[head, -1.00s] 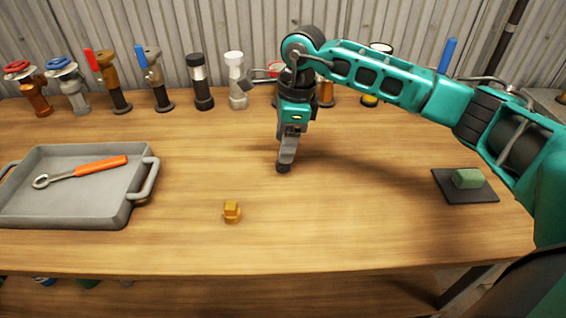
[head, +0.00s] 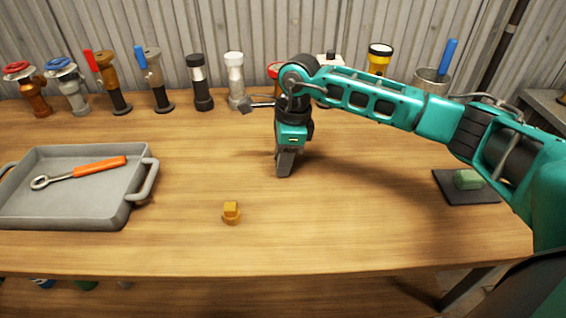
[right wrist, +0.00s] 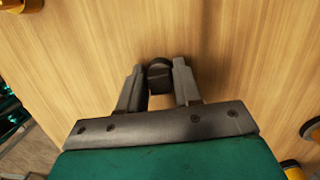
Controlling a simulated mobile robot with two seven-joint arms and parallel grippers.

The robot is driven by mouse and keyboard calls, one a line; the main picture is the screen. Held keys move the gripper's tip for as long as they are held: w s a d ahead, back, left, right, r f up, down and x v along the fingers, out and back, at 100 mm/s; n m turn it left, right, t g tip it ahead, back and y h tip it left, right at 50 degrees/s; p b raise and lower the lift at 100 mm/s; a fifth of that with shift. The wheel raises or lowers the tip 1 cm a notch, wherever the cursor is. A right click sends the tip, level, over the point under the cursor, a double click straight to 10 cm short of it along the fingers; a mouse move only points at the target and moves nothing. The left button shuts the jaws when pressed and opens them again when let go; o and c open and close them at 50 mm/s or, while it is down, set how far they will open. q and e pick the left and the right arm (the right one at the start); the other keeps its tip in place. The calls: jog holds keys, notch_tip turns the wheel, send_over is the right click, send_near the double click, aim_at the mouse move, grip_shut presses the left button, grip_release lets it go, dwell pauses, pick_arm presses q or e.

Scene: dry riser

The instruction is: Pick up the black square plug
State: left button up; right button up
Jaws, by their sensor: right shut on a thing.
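My right gripper (head: 284,170) points down at the middle of the table. It is shut on the black square plug, which shows between the fingertips in the right wrist view (right wrist: 160,76). The right gripper's two fingers (right wrist: 158,70) stand on either side of the plug's square part, with its round dark end beyond them. In the head view the fingers hide the plug almost wholly. I cannot tell whether the plug touches the table. My left gripper is not in view.
A brass plug (head: 231,214) stands on the table nearer the front edge. A grey tray (head: 97,214) with an orange-handled wrench (head: 85,171) is at left. Several valves and fittings line the back. A green block (head: 468,180) lies on a dark mat (head: 452,195) at right.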

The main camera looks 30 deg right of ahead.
grip_shut()
jog(key=shift+r, duration=0.15)
